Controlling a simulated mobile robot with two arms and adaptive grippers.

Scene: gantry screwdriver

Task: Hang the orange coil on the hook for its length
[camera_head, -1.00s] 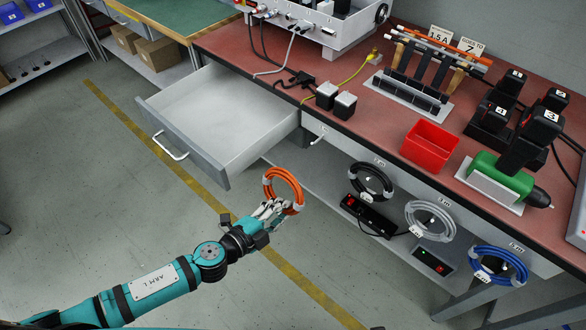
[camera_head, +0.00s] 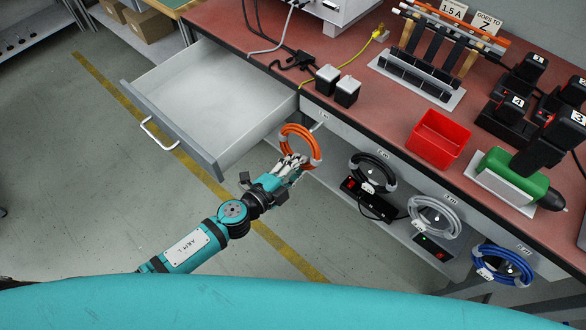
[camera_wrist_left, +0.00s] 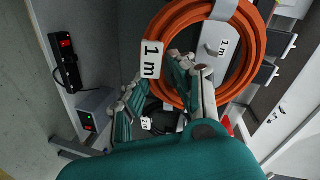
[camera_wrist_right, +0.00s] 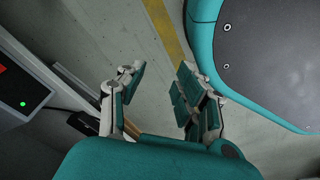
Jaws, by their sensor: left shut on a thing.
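The orange coil (camera_head: 318,141) is held upright in my left gripper (camera_head: 291,163), just in front of the bench's front edge. In the left wrist view the coil (camera_wrist_left: 263,45) carries a white tag (camera_wrist_left: 151,59) reading 1 m.
A black coil (camera_head: 390,178), a grey coil (camera_head: 452,222) and a blue coil (camera_head: 525,268) hang to the right along the bench front. An open drawer (camera_head: 215,150) juts out on the left, near my left gripper.

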